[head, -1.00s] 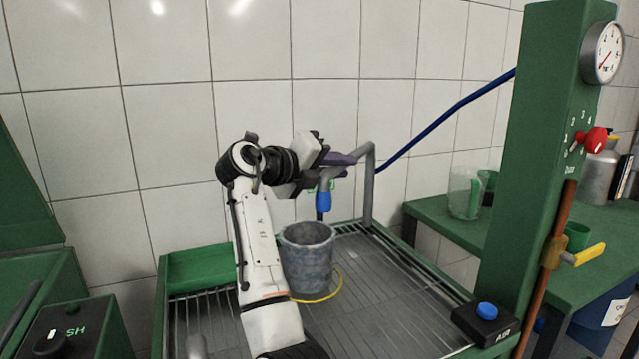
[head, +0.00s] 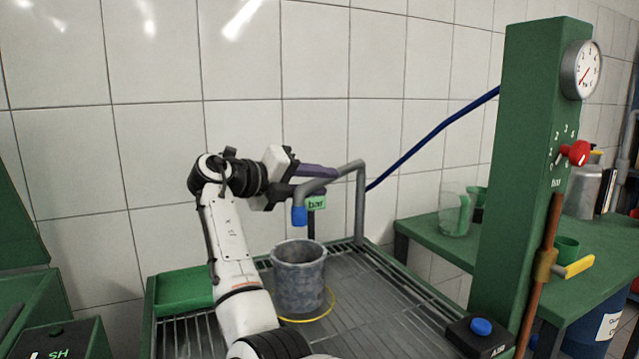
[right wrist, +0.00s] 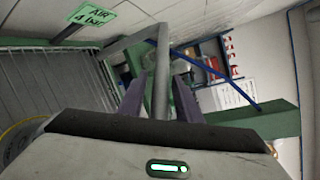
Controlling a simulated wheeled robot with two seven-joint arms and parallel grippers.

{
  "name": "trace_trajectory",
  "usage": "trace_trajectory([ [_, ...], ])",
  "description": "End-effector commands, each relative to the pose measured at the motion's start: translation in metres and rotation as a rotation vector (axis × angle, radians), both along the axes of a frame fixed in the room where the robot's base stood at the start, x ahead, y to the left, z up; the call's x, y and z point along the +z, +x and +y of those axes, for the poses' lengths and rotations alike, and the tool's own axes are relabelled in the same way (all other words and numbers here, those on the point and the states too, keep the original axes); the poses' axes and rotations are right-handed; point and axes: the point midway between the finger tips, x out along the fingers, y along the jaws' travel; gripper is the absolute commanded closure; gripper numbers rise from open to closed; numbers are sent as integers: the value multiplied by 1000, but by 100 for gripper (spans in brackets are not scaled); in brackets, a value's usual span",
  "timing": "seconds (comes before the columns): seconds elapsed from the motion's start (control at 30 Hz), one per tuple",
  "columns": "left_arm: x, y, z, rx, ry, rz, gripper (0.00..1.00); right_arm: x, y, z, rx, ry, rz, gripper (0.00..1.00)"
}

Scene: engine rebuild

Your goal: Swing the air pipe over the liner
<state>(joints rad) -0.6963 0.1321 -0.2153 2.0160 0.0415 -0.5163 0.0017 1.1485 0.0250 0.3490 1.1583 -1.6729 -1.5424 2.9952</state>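The grey air pipe (head: 345,172) rises from a post at the tray's back and bends left, ending in a blue nozzle (head: 299,215). In the head view the nozzle is above the mouth of the grey cylindrical liner (head: 298,282), which stands upright on the slatted tray. My right gripper (head: 318,182) has its dark purple fingers on either side of the pipe's upper arm. In the right wrist view the pipe (right wrist: 161,80) runs between the two fingers; whether they clamp it is unclear. My left gripper is not in view.
A green "bar" sign (head: 316,203) stands behind the pipe. A blue hose (head: 430,138) runs from the pipe to the green column (head: 520,150), which carries a gauge and red knob. A yellow ring (head: 322,308) lies around the liner's foot. A green bin (head: 185,292) is at left.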

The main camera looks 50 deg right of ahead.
Motion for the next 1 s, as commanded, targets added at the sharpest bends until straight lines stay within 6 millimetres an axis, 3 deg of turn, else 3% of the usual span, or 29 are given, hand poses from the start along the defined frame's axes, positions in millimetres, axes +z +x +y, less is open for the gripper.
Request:
trace_trajectory([
  [0.37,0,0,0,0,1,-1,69,0,1,4,0,2,0,63],
  [0.8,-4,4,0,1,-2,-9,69,17,17,77,2,1,0,63],
  [1.0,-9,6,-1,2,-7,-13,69,20,21,96,0,1,0,63],
])
